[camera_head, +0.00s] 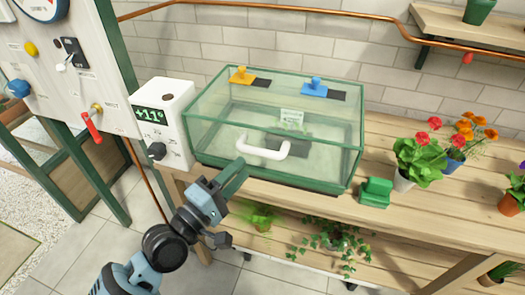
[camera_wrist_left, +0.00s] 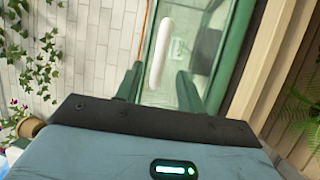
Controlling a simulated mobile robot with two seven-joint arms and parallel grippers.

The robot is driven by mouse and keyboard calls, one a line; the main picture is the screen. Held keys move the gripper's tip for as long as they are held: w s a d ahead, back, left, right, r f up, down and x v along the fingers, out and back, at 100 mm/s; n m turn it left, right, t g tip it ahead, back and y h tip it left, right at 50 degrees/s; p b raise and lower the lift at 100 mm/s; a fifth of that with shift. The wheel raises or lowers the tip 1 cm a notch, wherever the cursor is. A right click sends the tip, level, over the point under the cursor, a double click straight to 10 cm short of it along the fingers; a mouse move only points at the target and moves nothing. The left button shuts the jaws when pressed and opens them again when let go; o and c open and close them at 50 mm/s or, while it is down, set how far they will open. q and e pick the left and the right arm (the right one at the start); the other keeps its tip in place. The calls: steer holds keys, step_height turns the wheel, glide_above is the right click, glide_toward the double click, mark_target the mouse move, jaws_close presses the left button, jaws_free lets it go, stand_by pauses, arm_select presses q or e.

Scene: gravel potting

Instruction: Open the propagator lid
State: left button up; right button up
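The propagator (camera_head: 275,130) is a clear glass box with green edges on the wooden bench, and its lid looks shut. A white bar handle (camera_head: 263,150) is on its front. My left gripper (camera_head: 243,188) is in front of and below the handle, a little to its left. In the left wrist view, the white handle (camera_wrist_left: 160,55) lies ahead of my open left gripper (camera_wrist_left: 158,88), between the lines of its two green fingers, which appear not to touch it. Inside the glass are a small label and a dark patch, hard to make out. My right gripper is not in view.
A white box with a "+11°" display (camera_head: 165,120) stands close left of the propagator. Yellow (camera_head: 242,76) and blue (camera_head: 314,88) knobbed pieces sit at its top. A green block (camera_head: 375,192) and potted flowers (camera_head: 420,160) are to the right. A control panel (camera_head: 70,70) is at left.

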mark_target(260, 152)
arm_select(q)
steer(key=shift+p+x, duration=0.3)
steer(key=shift+x, duration=3.6)
jaws_close()
